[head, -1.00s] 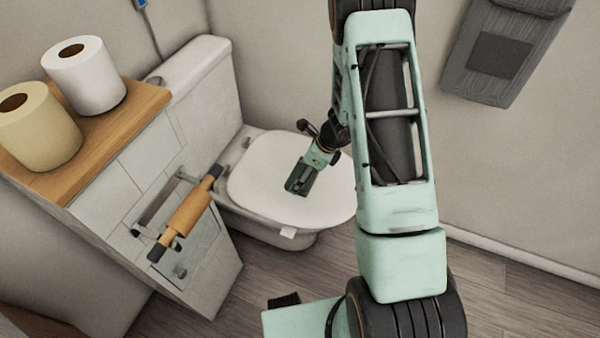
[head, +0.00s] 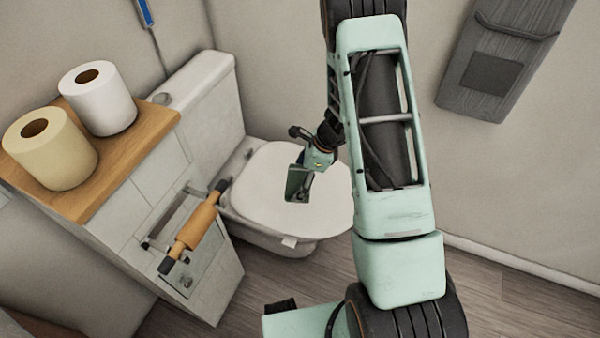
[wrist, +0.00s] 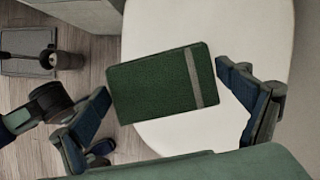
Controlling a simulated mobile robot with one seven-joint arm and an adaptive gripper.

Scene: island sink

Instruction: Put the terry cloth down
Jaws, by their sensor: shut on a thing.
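The terry cloth (wrist: 155,85) is a flat, folded dark green rectangle with a grey stripe near one end. My gripper (wrist: 163,82) is shut on it, a finger at each end, in the wrist view. In the head view the cloth (head: 298,185) hangs from my gripper (head: 304,171) in front of the white toilet lid (head: 262,195), which is closed. The cloth appears to be over the lid's front part. I cannot tell how high above the lid it is, or whether it touches.
A wooden ledge (head: 125,150) at left holds a white paper roll (head: 97,100) and a yellowish roll (head: 50,150). Below it, a wall-mounted holder with an orange-brown roller (head: 196,226) juts out beside the toilet. A grey panel (head: 495,65) hangs on the right wall. The lid is otherwise bare.

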